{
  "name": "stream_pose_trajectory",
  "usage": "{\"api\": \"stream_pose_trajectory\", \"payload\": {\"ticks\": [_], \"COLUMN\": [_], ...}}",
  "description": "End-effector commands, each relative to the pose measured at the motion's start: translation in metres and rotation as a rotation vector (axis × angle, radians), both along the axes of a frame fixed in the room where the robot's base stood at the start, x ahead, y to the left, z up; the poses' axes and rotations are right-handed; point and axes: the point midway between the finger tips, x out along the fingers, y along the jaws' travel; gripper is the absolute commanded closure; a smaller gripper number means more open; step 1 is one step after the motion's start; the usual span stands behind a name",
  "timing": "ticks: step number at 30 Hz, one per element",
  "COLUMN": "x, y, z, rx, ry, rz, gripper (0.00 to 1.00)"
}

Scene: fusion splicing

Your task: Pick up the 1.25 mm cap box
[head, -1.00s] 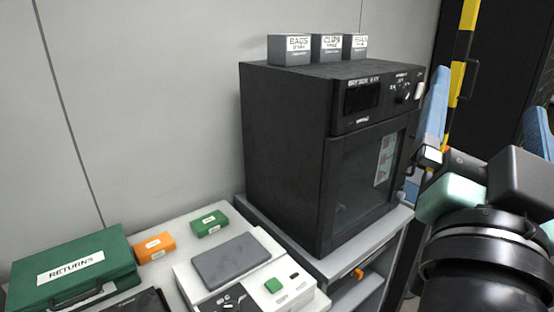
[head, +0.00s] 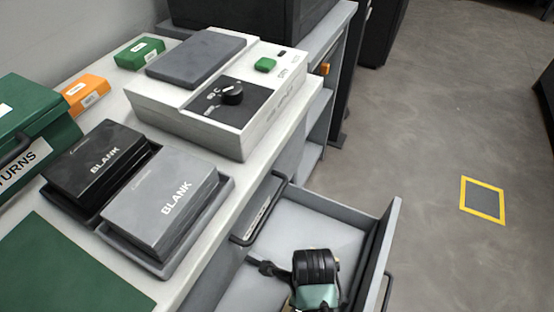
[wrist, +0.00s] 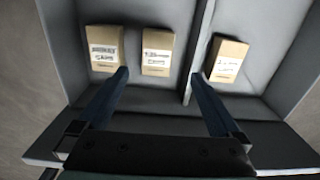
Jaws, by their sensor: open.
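Three small tan boxes with white labels lie in the open drawer in the wrist view. The middle box (wrist: 157,52) has a blurred label that seems to read 1.25 mm caps. The left box (wrist: 103,50) also reads caps, its first line unclear. The right box (wrist: 226,60) has a label too blurred to read. My gripper (wrist: 158,76) is open and empty, its two blue fingers pointing into the drawer, with the middle box between their tips in the picture. I cannot tell how far above it they are. The boxes are hidden in the head view.
A divider (wrist: 199,45) separates the middle and right boxes. The open drawer (head: 315,225) extends from the bench. On the bench are grey and black BLANK boxes (head: 160,205), a white device (head: 190,125), a green box (head: 140,52) and an orange box (head: 85,95). Floor to the right is clear.

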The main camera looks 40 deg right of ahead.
Motion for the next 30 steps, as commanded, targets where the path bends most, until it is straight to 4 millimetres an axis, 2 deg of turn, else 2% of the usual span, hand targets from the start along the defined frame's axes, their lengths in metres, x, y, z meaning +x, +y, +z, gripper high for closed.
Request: {"api": "stream_pose_trajectory", "payload": {"ticks": [9,12,20,30], "x": [-0.004,-0.003,-0.004,-0.008], "y": [0.002,0.001,0.001,0.002], "z": [-0.057,-0.071,-0.085,-0.130], "rx": [0.008,0.006,0.005,0.004], "ry": [0.010,0.008,0.006,0.005], "rz": [-0.016,-0.015,-0.013,-0.012], "gripper": [0.00,0.00,0.00,0.00]}}
